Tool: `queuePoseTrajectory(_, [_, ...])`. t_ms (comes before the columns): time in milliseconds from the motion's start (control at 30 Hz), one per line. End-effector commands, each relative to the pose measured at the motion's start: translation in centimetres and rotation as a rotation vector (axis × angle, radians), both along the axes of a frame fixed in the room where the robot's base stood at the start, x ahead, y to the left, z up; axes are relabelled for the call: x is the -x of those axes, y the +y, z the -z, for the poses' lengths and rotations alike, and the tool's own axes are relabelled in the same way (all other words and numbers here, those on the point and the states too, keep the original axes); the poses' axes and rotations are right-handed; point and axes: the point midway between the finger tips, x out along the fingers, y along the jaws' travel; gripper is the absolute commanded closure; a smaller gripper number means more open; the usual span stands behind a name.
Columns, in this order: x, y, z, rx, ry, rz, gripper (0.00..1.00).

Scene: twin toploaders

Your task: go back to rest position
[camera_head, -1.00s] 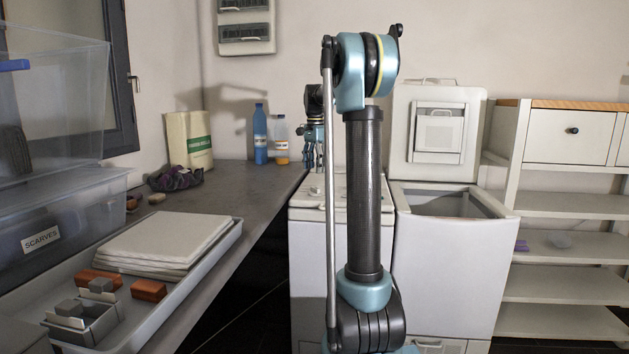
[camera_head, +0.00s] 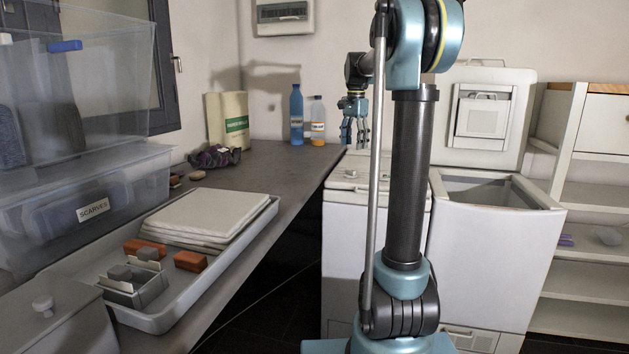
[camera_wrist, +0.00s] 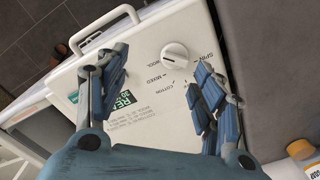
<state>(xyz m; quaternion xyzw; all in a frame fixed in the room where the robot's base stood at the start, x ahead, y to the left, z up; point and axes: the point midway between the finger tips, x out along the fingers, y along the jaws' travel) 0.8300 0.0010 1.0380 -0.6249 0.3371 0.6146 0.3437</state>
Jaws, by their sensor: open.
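My gripper (camera_head: 354,122) hangs at the end of my arm in the head view, above the back of the left white toploader (camera_head: 345,180). In the wrist view my gripper (camera_wrist: 160,95) is open and empty, its blue fingers spread over that machine's white panel (camera_wrist: 150,125). The panel carries a round knob (camera_wrist: 175,55), printed programme words and a green label. The right toploader (camera_head: 490,250) stands with its lid (camera_head: 487,75) raised; my arm hides part of both machines.
The grey counter (camera_head: 270,185) holds a blue bottle (camera_head: 297,115), an orange-filled bottle (camera_head: 318,122), a paper bag (camera_head: 228,120), a tray (camera_head: 215,285) and clear bins (camera_head: 100,205). Open shelves (camera_head: 590,260) stand at the right.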

Motion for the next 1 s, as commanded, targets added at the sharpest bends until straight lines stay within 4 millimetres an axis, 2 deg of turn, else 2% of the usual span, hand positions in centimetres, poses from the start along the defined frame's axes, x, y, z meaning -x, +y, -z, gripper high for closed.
queuePoseTrajectory(33, [1.7,0.0,0.2,0.000,-0.006,-0.031,0.38])
queuePoseTrajectory(100, [3.9,0.0,0.7,0.002,-0.014,-0.080,0.38])
queuePoseTrajectory(467, [14.6,0.0,4.5,0.016,-0.057,-0.331,0.38])
queuePoseTrajectory(767, [23.2,0.0,9.7,0.036,-0.091,-0.537,0.38])
queuePoseTrajectory(1000, [29.5,0.0,15.0,0.058,-0.117,-0.703,0.38])
